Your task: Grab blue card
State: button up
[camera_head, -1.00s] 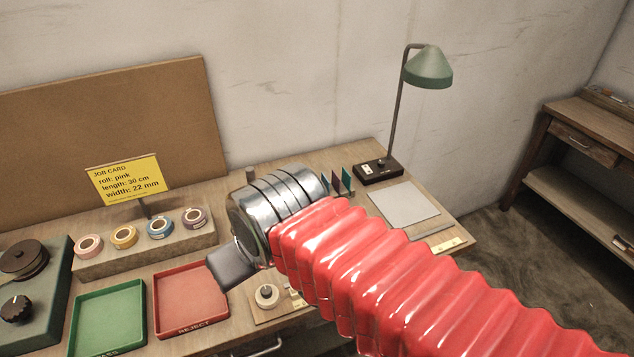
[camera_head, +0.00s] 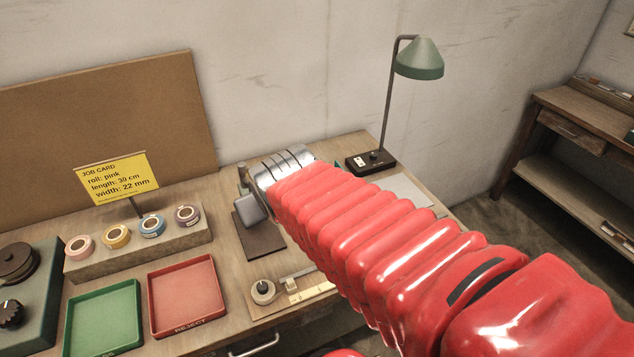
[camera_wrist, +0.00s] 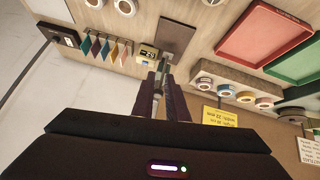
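Several coloured cards stand in a row in the wrist view, left of the fingers. In the head view my red arm hides nearly all of the cards. My gripper (camera_wrist: 160,77) shows two dark fingers with a gap between them, apart from the cards. A thin pale post shows in the gap, seemingly behind it; no card is between the fingers.
A dark plate (camera_head: 261,238) lies near my wrist. The lamp (camera_head: 418,60) stands on a black base (camera_head: 371,162) beside the cards. A red tray (camera_head: 186,292), a green tray (camera_head: 104,318) and a block with tape rolls (camera_head: 190,237) stand left. A yellow job card (camera_head: 117,179) stands behind.

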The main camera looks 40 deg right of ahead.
jog(key=w+d+f+m+t+h, duration=0.1)
jog(key=w+d+f, duration=0.15)
jog(key=d, duration=0.45)
jog(key=w+d+f+t+h, duration=0.1)
jog(key=w+d, duration=0.2)
jog(key=d, duration=0.3)
jog(key=s+d+f+t+y, duration=0.1)
jog(key=d+f+t, duration=0.2)
jog(key=d+f, duration=0.5)
jog(key=shift+d+m+t, duration=0.3)
jog(key=shift+d+t, duration=0.1)
jog(key=shift+d, duration=0.7)
jog(key=shift+f, duration=0.15)
jog(key=shift+x, duration=4.3)
jog(key=shift+w, duration=0.1)
jog(key=shift+x, duration=2.5)
jog(key=shift+f, duration=0.15)
